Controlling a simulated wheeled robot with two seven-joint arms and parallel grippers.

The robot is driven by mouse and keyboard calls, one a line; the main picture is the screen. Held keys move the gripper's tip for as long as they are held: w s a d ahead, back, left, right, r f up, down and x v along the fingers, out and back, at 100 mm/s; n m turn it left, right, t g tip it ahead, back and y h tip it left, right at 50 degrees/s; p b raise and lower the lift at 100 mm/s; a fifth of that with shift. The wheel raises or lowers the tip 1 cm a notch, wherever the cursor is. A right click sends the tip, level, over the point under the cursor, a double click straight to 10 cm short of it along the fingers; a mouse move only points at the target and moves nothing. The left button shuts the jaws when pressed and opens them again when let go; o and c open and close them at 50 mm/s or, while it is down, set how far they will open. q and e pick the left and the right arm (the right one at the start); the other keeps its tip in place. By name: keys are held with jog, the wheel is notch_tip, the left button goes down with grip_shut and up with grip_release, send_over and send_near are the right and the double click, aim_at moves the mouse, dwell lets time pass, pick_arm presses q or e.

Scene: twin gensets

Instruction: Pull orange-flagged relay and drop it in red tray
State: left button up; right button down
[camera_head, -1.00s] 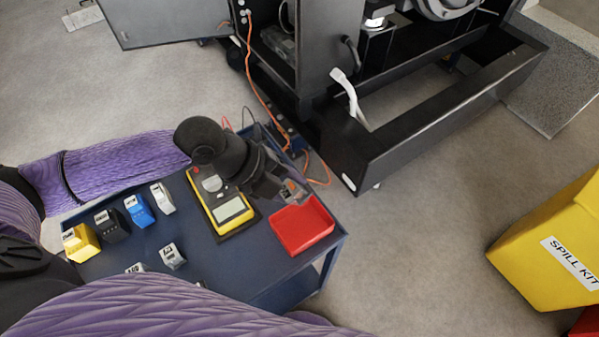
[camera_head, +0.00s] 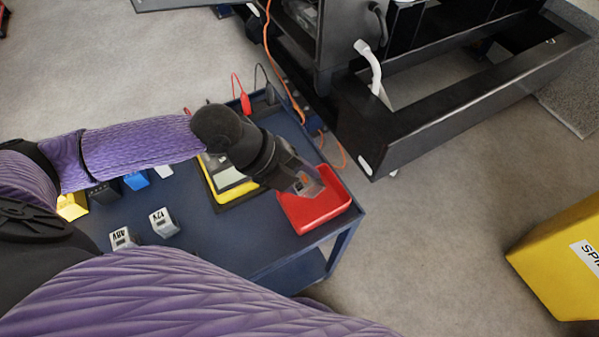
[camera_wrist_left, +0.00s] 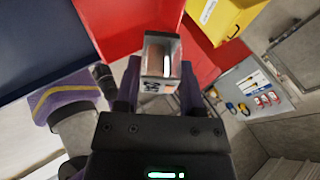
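My left gripper (camera_head: 310,183) reaches in from the left, and its fingertips overlap the red tray (camera_head: 322,214) in the head view. The gripper is shut on a small clear-cased relay with an orange patch (camera_head: 303,183). In the left wrist view the relay (camera_wrist_left: 160,62) sits between the two fingers, with the red tray (camera_wrist_left: 115,25) behind it. The relay appears to be above the tray, but its exact height is hard to tell. The tray sits at the right corner of the blue cart (camera_head: 240,235). My right gripper is not in view.
A yellow meter (camera_head: 217,190) lies left of the tray, partly hidden by my arm. Grey blocks (camera_head: 163,222) and other coloured blocks stand further left. The black genset frame (camera_head: 450,115) is beyond the cart. A yellow spill kit bin (camera_head: 560,255) stands right on open floor.

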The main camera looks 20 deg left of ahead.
pick_arm(q)
jog(key=o, duration=0.5)
